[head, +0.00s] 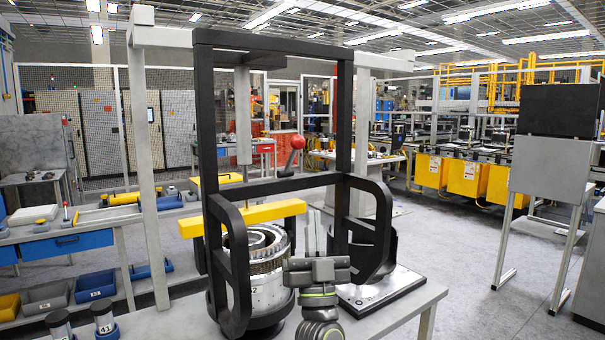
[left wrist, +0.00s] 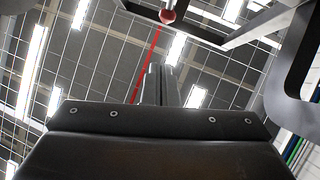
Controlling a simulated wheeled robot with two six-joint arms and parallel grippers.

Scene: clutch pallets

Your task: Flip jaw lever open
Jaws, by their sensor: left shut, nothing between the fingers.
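The jaw lever, a short dark lever with a red ball knob (head: 297,142), stands tilted up to the right near the crossbar of the black frame (head: 205,130). Its knob also shows at the top of the left wrist view (left wrist: 168,16). My left gripper (head: 315,212) is shut and empty, its fingers pointing up, below and slightly right of the lever. There is a clear gap between fingertips and knob. The fingers also show in the left wrist view (left wrist: 160,75). My right gripper is out of view. The lever's lower end is hard to make out.
A yellow crossbar (head: 270,213) sits above a ribbed metal clutch drum (head: 265,262) left of my gripper. Black looped guards flank the gripper on both sides. A metal plate (head: 385,288) lies on the grey table (head: 415,300) at right.

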